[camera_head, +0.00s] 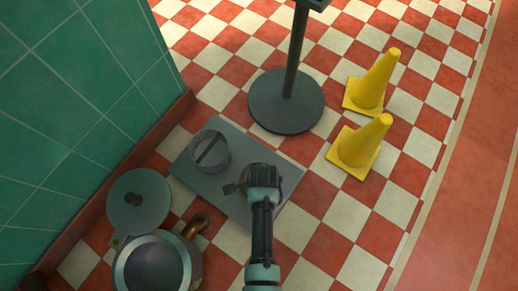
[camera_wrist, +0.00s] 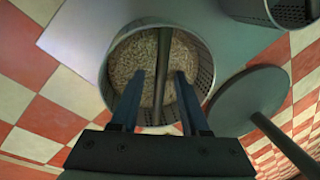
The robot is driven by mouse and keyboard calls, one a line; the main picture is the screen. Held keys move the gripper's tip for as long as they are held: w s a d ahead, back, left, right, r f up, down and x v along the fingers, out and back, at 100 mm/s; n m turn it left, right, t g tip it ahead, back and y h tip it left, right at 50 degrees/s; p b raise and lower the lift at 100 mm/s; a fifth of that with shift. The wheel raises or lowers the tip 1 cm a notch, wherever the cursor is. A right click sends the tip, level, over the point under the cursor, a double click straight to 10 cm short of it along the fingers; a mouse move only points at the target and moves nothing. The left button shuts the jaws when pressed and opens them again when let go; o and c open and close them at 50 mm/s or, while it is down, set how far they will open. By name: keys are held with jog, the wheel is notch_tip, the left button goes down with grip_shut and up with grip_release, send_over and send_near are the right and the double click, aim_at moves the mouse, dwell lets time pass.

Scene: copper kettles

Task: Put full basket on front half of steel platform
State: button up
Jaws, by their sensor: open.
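The full basket (camera_wrist: 196,52) is a round perforated metal basket filled with tan grain-like pieces, with a bar handle across its top. In the wrist view, my open gripper (camera_wrist: 159,76) has one finger on each side of the bar, over the grain. In the head view, my gripper (camera_head: 262,178) is above the right part of the grey steel platform (camera_head: 235,205) and mostly hides this basket. I cannot tell whether the basket rests flat. A second basket (camera_head: 210,152), seemingly empty, stands on the platform's left part; it also shows in the wrist view (camera_wrist: 288,12).
A black post with a round base (camera_head: 287,115) stands just behind the platform; its base also shows in the wrist view (camera_wrist: 245,100). Two yellow cones (camera_head: 362,145) stand at right. A lid (camera_head: 139,205) and a kettle (camera_head: 155,265) are at lower left, near the green wall (camera_head: 75,120).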

notch_tip(320, 180, up, 12)
jog(key=s+p, duration=0.2)
jog(key=p, duration=0.6)
jog(key=shift+s+d+p, duration=0.2)
jog(key=shift+p, duration=0.15)
jog(key=shift+w+r, duration=0.1)
